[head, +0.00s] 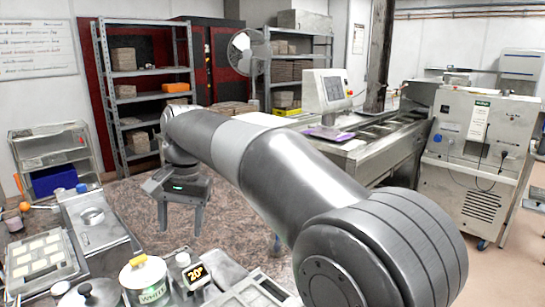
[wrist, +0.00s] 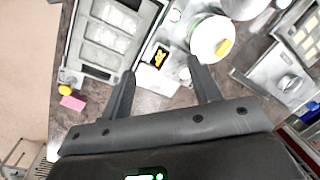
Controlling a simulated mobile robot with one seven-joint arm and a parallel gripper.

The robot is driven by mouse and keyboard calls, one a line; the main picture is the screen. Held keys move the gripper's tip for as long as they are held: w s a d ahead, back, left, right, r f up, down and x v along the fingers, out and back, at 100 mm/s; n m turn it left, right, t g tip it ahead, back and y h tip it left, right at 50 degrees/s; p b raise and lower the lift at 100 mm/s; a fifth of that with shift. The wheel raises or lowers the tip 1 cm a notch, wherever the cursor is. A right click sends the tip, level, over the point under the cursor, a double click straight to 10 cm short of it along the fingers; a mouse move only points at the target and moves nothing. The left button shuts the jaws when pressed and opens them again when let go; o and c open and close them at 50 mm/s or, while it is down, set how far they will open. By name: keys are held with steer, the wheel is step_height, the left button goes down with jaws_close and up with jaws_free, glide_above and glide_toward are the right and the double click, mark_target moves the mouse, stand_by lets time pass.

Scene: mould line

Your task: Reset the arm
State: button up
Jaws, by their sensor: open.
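Shelving (head: 150,85) stands behind. A long metal machine (head: 375,145) is at right. A pink block (wrist: 72,103) lies in the wrist view.

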steer(key=s+d+f+t, duration=0.15)
steer(key=s+d, duration=0.25)
steer(key=d, duration=0.5)
steer(key=s+d+f+t, duration=0.15)
steer(key=s+d, duration=0.25)
steer(key=d, duration=0.6)
steer(key=s+d+f+t, duration=0.15)
steer(key=s+d, duration=0.25)
steer(key=d, duration=0.5)
steer(key=s+d+f+t+h, duration=0.1)
steer(key=s+d+f, duration=0.4)
steer(key=s+d, duration=0.1)
steer(key=shift+s+d+f+t+h, duration=0.2)
steer(key=shift+s+f+t+h, duration=0.2)
steer(key=shift+s, duration=0.1)
steer(key=shift+r, duration=0.1)
stand_by(0.4)
